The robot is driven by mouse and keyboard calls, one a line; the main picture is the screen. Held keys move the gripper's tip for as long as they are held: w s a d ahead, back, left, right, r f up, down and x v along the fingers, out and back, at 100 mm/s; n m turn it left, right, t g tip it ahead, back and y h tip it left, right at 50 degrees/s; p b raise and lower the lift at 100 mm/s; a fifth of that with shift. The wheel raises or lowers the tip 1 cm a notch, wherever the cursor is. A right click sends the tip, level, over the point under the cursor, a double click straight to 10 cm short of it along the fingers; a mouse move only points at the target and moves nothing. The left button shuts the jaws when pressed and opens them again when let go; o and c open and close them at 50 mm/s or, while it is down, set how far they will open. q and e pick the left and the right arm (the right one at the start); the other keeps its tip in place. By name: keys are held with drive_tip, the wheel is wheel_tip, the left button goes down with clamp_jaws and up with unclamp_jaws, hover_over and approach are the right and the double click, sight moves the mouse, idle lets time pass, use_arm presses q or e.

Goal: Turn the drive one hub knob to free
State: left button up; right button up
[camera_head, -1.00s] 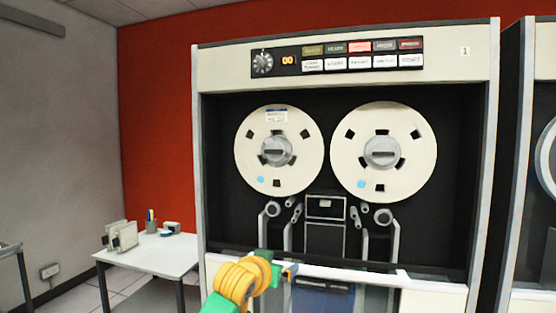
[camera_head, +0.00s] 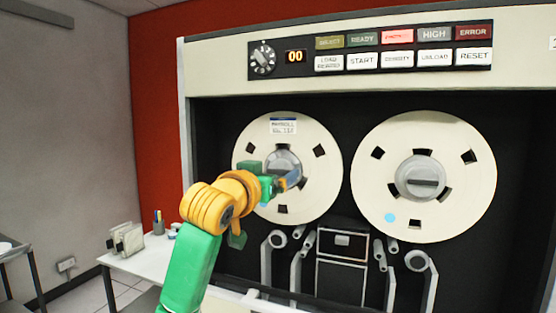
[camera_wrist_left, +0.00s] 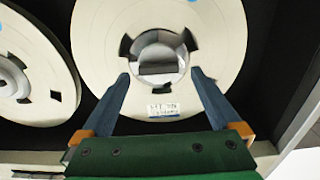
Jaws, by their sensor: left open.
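The tape drive cabinet has two cream reels. The left reel (camera_head: 322,185) carries a printed label, and its grey round hub knob (camera_head: 282,160) is partly hidden by my left gripper (camera_head: 290,182). In the left wrist view the hub knob (camera_wrist_left: 158,50) sits between and beyond the two blue fingers, its dark crossbar about level. My left gripper (camera_wrist_left: 162,88) is open and empty, and I see no contact with the knob. The right reel (camera_head: 370,200) has a similar hub knob (camera_head: 421,178) with a near-level bar. My right gripper is not in view.
A control panel (camera_head: 305,70) with a dial, a "00" display and labelled buttons runs above the reels. Tape rollers (camera_head: 418,260) and a central block (camera_head: 342,240) lie below. A white table (camera_head: 140,258) with small items stands at the left.

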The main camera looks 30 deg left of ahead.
sight(279, 172)
use_arm(q)
drive_tip(key=shift+w+r+p, duration=0.3)
drive_tip(key=shift+r, duration=0.1)
drive_tip(key=shift+w+a, duration=0.1)
drive_tip(key=shift+w, duration=0.05)
drive_tip(key=shift+w+a+f, duration=0.1)
drive_tip(key=shift+w+f, duration=0.4)
drive_tip(key=shift+w, duration=0.25)
drive_tip(key=shift+c, duration=0.2)
drive_tip(key=c, duration=1.2)
drive_tip(key=shift+c, duration=0.2)
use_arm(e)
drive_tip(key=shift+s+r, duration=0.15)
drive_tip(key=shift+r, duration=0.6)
